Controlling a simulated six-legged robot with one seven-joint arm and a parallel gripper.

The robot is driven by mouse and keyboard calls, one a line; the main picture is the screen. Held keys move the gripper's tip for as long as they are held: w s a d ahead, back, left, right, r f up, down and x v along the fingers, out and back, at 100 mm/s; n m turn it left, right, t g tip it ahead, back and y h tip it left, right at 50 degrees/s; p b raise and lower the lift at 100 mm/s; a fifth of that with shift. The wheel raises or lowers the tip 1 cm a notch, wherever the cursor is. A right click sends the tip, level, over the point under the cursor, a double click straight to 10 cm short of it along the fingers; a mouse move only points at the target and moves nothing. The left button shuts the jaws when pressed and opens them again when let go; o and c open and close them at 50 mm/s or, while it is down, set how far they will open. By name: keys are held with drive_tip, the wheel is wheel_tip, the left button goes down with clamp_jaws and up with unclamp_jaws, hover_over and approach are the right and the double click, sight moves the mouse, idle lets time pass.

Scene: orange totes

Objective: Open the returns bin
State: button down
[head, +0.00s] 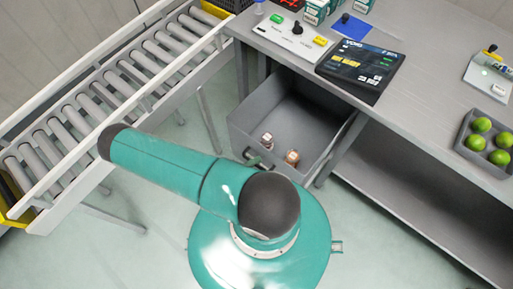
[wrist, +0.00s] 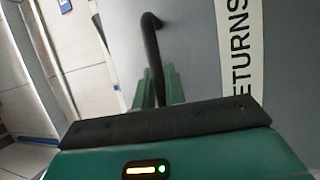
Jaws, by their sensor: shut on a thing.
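The returns bin (head: 243,128) is a grey drawer under the table, and in the head view it is pulled out with its inside showing. Two small items (head: 266,138) (head: 292,157) lie in it near the front. In the wrist view its grey front (wrist: 190,45) carries a white label (wrist: 240,50) with part of "RETURNS" readable. My gripper's green fingers (wrist: 157,86) are shut on the dark bar handle (wrist: 151,35).
The grey table (head: 430,100) bears a control panel (head: 293,36), a black board (head: 361,68) and a tray of green fruit (head: 463,145). A roller conveyor (head: 110,90) runs along the left. A low shelf (head: 420,200) is under the table. Floor is clear between conveyor and bin.

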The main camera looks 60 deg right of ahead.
drive_tip(key=c, duration=1.5)
unclamp_jaws()
drive_tip(key=shift+o, duration=0.2)
drive_tip(key=shift+w+a, duration=0.1)
drive_tip(key=v, duration=1.3)
drive_tip(key=shift+a, duration=0.3)
drive_tip(key=shift+w, duration=0.15)
